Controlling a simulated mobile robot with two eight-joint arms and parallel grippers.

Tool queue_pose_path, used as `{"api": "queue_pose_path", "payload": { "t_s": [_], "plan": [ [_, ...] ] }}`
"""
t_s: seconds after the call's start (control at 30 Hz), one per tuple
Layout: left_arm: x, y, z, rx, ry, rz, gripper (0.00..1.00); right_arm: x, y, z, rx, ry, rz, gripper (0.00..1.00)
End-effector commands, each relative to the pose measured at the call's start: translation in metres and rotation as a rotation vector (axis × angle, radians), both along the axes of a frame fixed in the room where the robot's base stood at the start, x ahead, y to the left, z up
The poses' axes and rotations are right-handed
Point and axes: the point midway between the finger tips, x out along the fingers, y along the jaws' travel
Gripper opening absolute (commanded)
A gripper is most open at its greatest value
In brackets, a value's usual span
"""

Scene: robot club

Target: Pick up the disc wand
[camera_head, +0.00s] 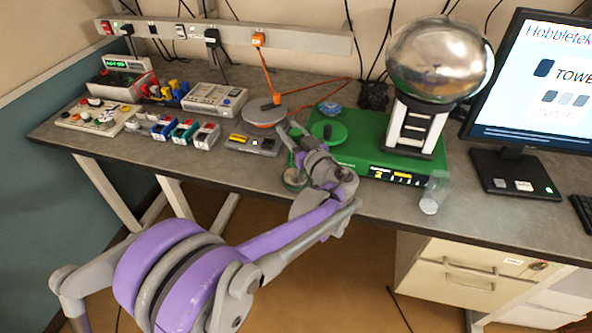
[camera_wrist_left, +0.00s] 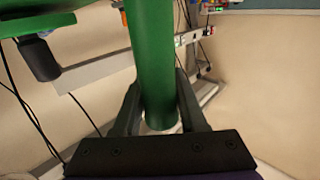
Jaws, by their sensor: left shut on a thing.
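My left gripper (camera_head: 301,160) is over the front part of the workbench, beside the green instrument base. In the left wrist view my left gripper (camera_wrist_left: 160,108) is shut on a smooth green cylinder, the disc wand's handle (camera_wrist_left: 152,60), which runs up out of the picture. In the head view, a green part of the disc wand (camera_head: 293,143) shows at the gripper, and a pale, green-rimmed round piece shows just below it near the bench edge. My gripper and wrist hide much of it. I do not see my right gripper.
A green base (camera_head: 365,150) carries a large metal sphere (camera_head: 440,58). A green disc (camera_head: 328,132) with a black knob is close behind my wrist. A clear cup (camera_head: 433,192) stands near the bench edge. An orange-corded disc (camera_head: 265,112) and several instruments lie left.

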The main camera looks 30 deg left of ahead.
Motion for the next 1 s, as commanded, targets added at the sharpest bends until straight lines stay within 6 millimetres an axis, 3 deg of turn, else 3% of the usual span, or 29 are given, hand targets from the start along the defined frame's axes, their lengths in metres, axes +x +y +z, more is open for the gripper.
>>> {"api": "queue_pose_path", "payload": {
  "t_s": [0.03,0.13,1.0],
  "plan": [
    [-0.0001,-0.0001,0.0,0.0,0.0,0.0,0.15,0.0,0.0,0.0,0.0,0.0,0.0,0.5],
    [-0.0001,-0.0002,0.0,0.0,0.0,0.0,0.0,0.0,0.0,0.0,0.0,0.0,0.0,0.5],
    [-0.0001,-0.0001,0.0001,0.0,0.0,0.0,0.0,0.0,0.0,0.0,0.0,0.0,0.0,0.5]
  ]
}}
